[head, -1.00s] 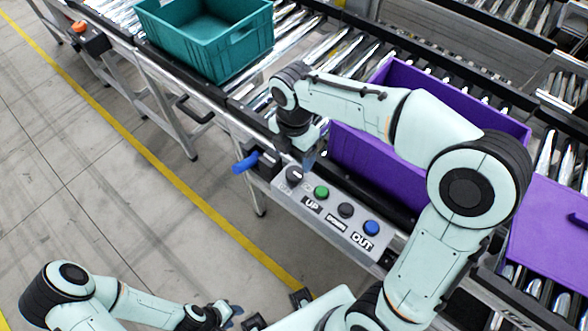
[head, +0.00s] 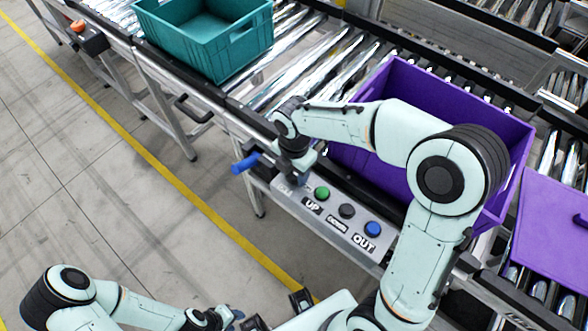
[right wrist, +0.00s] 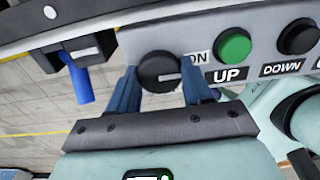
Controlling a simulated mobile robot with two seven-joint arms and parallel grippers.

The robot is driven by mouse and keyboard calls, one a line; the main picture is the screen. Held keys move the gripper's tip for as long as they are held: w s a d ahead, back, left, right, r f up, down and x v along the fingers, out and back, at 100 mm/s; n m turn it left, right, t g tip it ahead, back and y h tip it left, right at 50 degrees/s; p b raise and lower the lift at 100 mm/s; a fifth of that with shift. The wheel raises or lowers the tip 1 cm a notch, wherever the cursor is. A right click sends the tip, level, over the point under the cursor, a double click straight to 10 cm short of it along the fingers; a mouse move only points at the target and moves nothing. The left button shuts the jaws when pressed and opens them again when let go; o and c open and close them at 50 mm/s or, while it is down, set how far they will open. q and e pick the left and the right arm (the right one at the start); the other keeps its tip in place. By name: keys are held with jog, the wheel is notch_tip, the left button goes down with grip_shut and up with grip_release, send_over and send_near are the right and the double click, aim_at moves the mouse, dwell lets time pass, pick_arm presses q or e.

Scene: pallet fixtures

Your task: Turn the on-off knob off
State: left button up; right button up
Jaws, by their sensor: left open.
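The on-off knob (right wrist: 160,72) is a round black dial on the grey control panel (right wrist: 150,38). Its white mark lies level and points right, toward the ON label (right wrist: 197,57). In the head view my right gripper hides the knob. My right gripper (right wrist: 160,92) has its two blue fingers apart, one on each side of the knob's lower part. A narrow gap seems to show at each side, so it looks open around the knob. In the head view my right gripper (head: 300,176) is over the panel's left end. My left gripper (head: 236,317) is open and empty, low in the picture.
Green UP (head: 321,193), black DOWN (head: 347,210) and blue OUT (head: 373,229) buttons sit right of the knob. A blue-handled lever (head: 245,163) juts out at the left. A purple crate (head: 497,130) and a teal crate (head: 215,50) stand on the roller conveyor.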

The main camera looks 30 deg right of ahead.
jog(key=shift+c, duration=0.4)
jog(key=shift+m, duration=0.3)
jog(key=m, duration=0.3)
jog(key=shift+m, duration=0.3)
jog(key=m, duration=0.4)
jog(key=shift+m, duration=0.3)
jog(key=m, duration=0.4)
jog(key=shift+b, duration=0.35)
jog(key=shift+m, duration=2.5)
jog(key=o, duration=1)
jog(key=shift+o, duration=0.2)
